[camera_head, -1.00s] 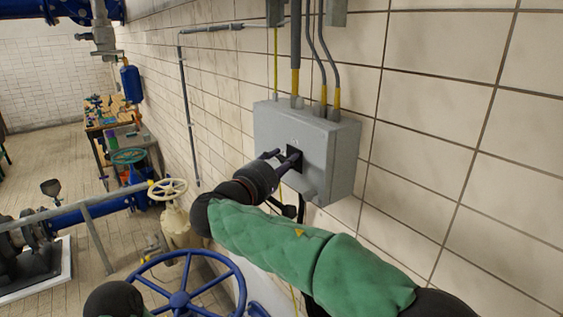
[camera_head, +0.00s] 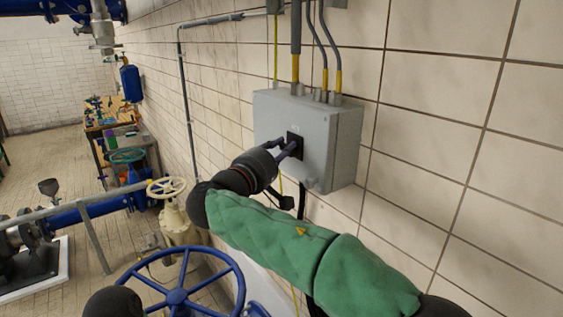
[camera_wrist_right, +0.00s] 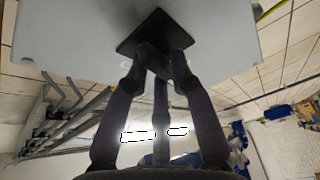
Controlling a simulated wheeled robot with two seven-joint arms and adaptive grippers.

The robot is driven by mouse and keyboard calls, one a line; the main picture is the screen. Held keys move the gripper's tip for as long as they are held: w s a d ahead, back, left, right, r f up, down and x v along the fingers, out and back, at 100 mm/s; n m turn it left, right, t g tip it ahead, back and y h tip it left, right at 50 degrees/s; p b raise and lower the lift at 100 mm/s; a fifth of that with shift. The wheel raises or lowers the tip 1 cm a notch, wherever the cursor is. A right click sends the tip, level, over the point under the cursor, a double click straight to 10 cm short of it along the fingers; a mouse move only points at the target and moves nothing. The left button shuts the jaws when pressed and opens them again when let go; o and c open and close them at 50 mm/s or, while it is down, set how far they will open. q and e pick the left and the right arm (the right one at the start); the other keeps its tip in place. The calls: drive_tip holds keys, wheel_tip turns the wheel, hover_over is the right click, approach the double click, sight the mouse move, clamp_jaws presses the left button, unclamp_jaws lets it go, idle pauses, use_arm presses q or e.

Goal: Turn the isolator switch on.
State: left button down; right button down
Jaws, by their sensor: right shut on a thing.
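The isolator switch is a grey box (camera_head: 335,135) fixed to the tiled wall, with a black square plate and a dark knob on its front face. In the right wrist view the black plate (camera_wrist_right: 158,28) and the dark knob (camera_wrist_right: 153,60) stand straight ahead. My right gripper (camera_head: 286,149) is at the front of the box. In the right wrist view its fingers (camera_wrist_right: 158,75) are closed around the knob. The fingers partly hide the knob, and I cannot read its on/off position. My left gripper does not show.
Grey conduits (camera_head: 296,45) and cables enter the box from above. Below left are a large blue handwheel (camera_head: 178,297), a cream handwheel (camera_head: 167,188) and a metal railing (camera_head: 95,240). A cluttered workbench (camera_head: 112,118) stands farther back. The wall right of the box is bare.

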drive_tip(key=shift+w+f+m+g+h+b, duration=0.15)
drive_tip(key=shift+m+g+h+b, duration=0.3)
drive_tip(key=shift+m+h+b, duration=1.65)
drive_tip(key=shift+s+f+m+g+h+b, duration=0.1)
drive_tip(key=shift+m+g+h+b, duration=0.5)
drive_tip(key=shift+m+b, duration=2.85)
drive_tip(key=shift+w+f+m+g+h+b, duration=0.25)
drive_tip(key=shift+m+h+b, duration=0.95)
drive_tip(key=shift+m, duration=3.35)
drive_tip(key=shift+s, duration=0.2)
drive_tip(key=c, duration=1.1)
unclamp_jaws()
drive_tip(key=shift+c, duration=0.2)
drive_tip(key=v, duration=1.2)
drive_tip(key=shift+w+a+p, duration=0.1)
drive_tip(key=shift+w+p, duration=0.05)
drive_tip(key=shift+p, duration=0.15)
